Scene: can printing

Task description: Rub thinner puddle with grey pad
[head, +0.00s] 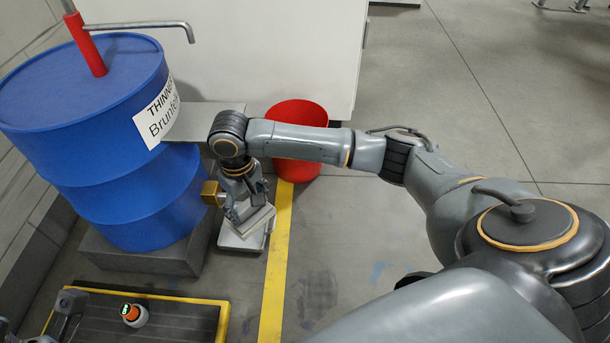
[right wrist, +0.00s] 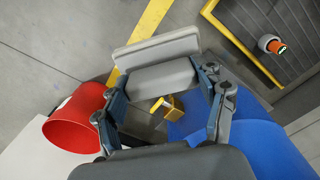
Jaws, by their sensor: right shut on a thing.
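The grey pad (head: 259,219) is a flat block between the fingers of my right gripper (head: 247,205), which is shut on it. In the right wrist view the pad (right wrist: 150,78) spans the space between both fingertips (right wrist: 158,84). A lighter grey, flat piece (head: 240,241) shows just below the pad; whether they touch is unclear. The pad is beside the blue thinner drum (head: 88,118), near its brass tap (head: 210,193). I cannot make out a clear thinner puddle. Part of my left gripper (head: 68,312) shows at the lower left edge; its jaws are unclear.
A red bin (head: 297,115) stands behind my right forearm. A yellow floor line (head: 276,262) runs right of the pad. A black, yellow-edged platform (head: 178,318) with an orange-topped device (head: 134,315) is in front. The floor to the right has dark and blue smudges (head: 378,270).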

